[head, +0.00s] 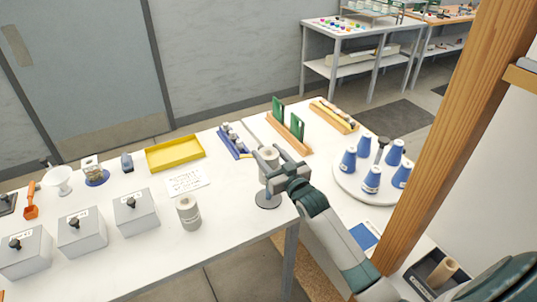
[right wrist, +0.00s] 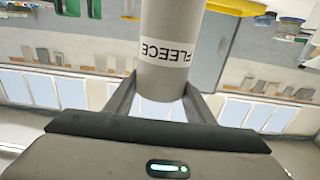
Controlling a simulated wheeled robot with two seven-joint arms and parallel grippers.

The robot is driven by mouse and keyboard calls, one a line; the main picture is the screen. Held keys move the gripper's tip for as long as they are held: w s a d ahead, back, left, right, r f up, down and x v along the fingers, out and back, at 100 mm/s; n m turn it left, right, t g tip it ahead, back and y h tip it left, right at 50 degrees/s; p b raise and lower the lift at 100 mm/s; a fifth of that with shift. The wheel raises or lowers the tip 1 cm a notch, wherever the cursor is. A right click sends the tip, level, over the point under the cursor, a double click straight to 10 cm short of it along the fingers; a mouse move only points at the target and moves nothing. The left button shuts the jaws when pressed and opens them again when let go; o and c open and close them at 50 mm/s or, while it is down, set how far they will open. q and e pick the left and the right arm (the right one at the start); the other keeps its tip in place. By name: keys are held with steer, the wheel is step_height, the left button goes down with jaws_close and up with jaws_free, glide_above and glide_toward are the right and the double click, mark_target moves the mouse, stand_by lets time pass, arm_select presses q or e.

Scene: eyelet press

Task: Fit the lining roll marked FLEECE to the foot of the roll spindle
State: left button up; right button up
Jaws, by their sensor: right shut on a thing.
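The grey lining roll (right wrist: 168,48) shows the word FLEECE on a white label in the right wrist view, between my fingers. In the head view the roll (head: 267,155) is upright near the front right of the white table. My right gripper (head: 268,168) is shut on it. The roll spindle's round dark base (head: 267,201) shows below the gripper, with a gap between roll and base. I cannot tell whether the roll is around the spindle's rod. A second grey roll (head: 188,213) stands on the table to the left. My left gripper is not in view.
Several lidded grey boxes (head: 136,214) stand at the left. A yellow tray (head: 174,152), a white card (head: 186,181) and a blue rack (head: 235,142) lie behind. Blue cones (head: 371,180) stand on a round white turntable at right. A wooden post (head: 448,130) rises at right.

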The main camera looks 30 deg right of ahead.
steer(key=shift+f+b, duration=3.05)
steer(key=shift+f, duration=1.8)
stand_by(1.0)
steer(key=o, duration=1.6)
steer(key=shift+c, duration=0.2)
steer(key=shift+r, duration=0.1)
steer(key=shift+r+p, duration=2.35)
steer(key=shift+r, duration=0.1)
